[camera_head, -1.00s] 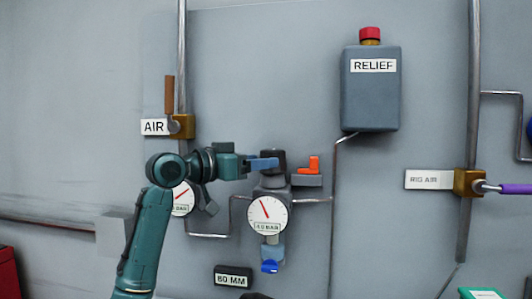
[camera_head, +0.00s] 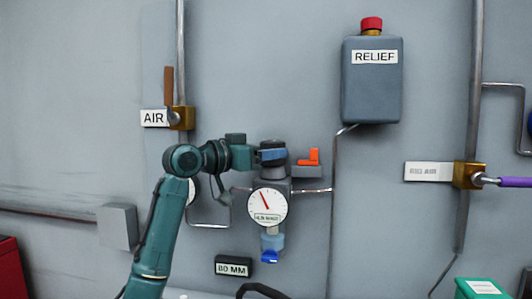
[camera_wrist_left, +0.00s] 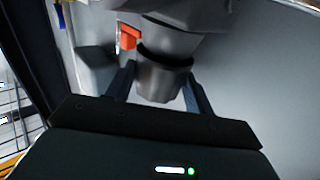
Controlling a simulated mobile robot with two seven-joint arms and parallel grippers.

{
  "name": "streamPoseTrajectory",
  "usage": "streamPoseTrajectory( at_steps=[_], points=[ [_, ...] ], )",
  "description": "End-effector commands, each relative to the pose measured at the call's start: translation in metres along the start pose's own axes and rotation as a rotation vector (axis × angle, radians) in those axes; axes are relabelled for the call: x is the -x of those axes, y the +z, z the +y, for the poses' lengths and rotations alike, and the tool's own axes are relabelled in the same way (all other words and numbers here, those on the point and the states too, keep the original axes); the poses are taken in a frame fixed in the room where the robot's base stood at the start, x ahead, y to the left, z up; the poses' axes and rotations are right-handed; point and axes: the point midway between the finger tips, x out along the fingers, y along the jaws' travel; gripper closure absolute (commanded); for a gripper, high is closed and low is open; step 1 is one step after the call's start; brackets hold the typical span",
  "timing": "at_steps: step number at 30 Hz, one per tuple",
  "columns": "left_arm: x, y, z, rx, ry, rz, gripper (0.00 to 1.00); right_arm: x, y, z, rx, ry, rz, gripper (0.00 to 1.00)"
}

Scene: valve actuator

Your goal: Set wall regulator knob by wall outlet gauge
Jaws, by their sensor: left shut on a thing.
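The regulator knob (camera_head: 272,145) is a dark cylinder on top of the wall regulator body (camera_head: 272,173). My left gripper (camera_head: 272,154) is at the knob, with its fingers around it. In the left wrist view the fingers of the left gripper (camera_wrist_left: 160,85) stand on both sides of the grey knob (camera_wrist_left: 160,80), shut on it. The white outlet gauge (camera_head: 267,206) with a red needle is on the front of the regulator; its needle points to the upper left. A second gauge (camera_head: 191,190) is mostly hidden behind my left arm. My right gripper is not in view.
An orange lever (camera_head: 309,157) sits on a grey block just right of the knob; it also shows in the wrist view (camera_wrist_left: 128,38). A blue-bottomed bowl (camera_head: 270,248) hangs below the gauge. Thin pipes run beside the regulator. The RELIEF box (camera_head: 371,90) is at upper right.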

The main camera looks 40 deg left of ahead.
Motion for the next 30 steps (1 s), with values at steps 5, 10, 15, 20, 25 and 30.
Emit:
streamPoseTrajectory(
  at_steps=[5, 10, 15, 20, 25, 30],
  points=[
    [-0.0006, 0.0006, -0.0020, 0.002, 0.050, -0.007, 0.70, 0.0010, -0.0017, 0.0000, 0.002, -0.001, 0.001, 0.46],
    [-0.0009, 0.0000, -0.0046, 0.004, 0.164, -0.007, 0.70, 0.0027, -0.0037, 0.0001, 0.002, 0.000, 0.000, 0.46],
    [-0.0010, 0.0003, -0.0058, 0.002, 0.252, -0.005, 0.70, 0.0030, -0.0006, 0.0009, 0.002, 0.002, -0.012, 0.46],
    [-0.0007, 0.0009, -0.0054, 0.000, 0.273, -0.003, 0.70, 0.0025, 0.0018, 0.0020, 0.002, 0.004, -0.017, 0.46],
    [-0.0007, 0.0010, -0.0052, 0.000, 0.272, -0.002, 0.70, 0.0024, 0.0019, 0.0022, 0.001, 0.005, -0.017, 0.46],
    [-0.0007, 0.0008, -0.0051, 0.000, 0.271, -0.002, 0.38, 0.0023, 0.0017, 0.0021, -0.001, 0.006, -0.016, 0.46]
  ],
)
